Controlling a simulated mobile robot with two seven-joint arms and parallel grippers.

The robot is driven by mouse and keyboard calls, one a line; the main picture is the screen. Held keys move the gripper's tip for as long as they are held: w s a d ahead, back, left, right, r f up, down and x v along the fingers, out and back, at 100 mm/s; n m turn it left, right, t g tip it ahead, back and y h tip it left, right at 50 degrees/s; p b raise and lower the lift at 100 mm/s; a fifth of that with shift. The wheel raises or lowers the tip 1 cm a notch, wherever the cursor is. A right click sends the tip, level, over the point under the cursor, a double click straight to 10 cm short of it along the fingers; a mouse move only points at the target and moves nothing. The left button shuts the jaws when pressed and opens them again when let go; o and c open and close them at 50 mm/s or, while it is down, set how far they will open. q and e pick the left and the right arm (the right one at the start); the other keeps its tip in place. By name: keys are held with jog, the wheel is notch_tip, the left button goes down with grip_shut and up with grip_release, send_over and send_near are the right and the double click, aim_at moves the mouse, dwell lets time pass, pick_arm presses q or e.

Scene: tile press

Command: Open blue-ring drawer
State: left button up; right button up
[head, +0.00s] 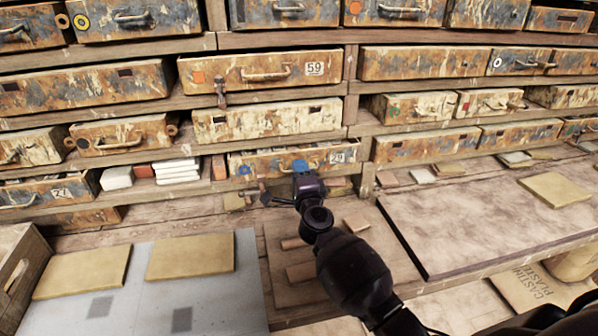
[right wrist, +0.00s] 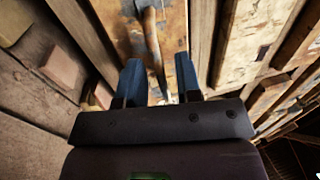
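The blue-ring drawer (head: 262,161) is a worn orange and grey drawer in the lower row, with a blue ring (head: 244,169) at its left and a number label, apparently 29, at its right. My right gripper (head: 300,168) is at the middle of its front and hides part of the handle. In the right wrist view, the handle bar (right wrist: 154,50) runs between the two blue fingers of the gripper (right wrist: 160,82), with gaps on both sides. The fingers are apart. I cannot tell whether the drawer stands out from the shelf. My left gripper is not in view.
Similar drawers fill the shelf rows, including an orange-square drawer (head: 258,72) above. White blocks (head: 177,171) lie left of the blue-ring drawer. Below are a grey board (head: 195,300) with tan slabs (head: 190,257), small wooden blocks (head: 357,222), and a large bare panel (head: 470,215) at right.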

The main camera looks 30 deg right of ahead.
jog(key=shift+w+d+r, duration=0.1)
jog(key=shift+w, duration=0.25)
grip_shut()
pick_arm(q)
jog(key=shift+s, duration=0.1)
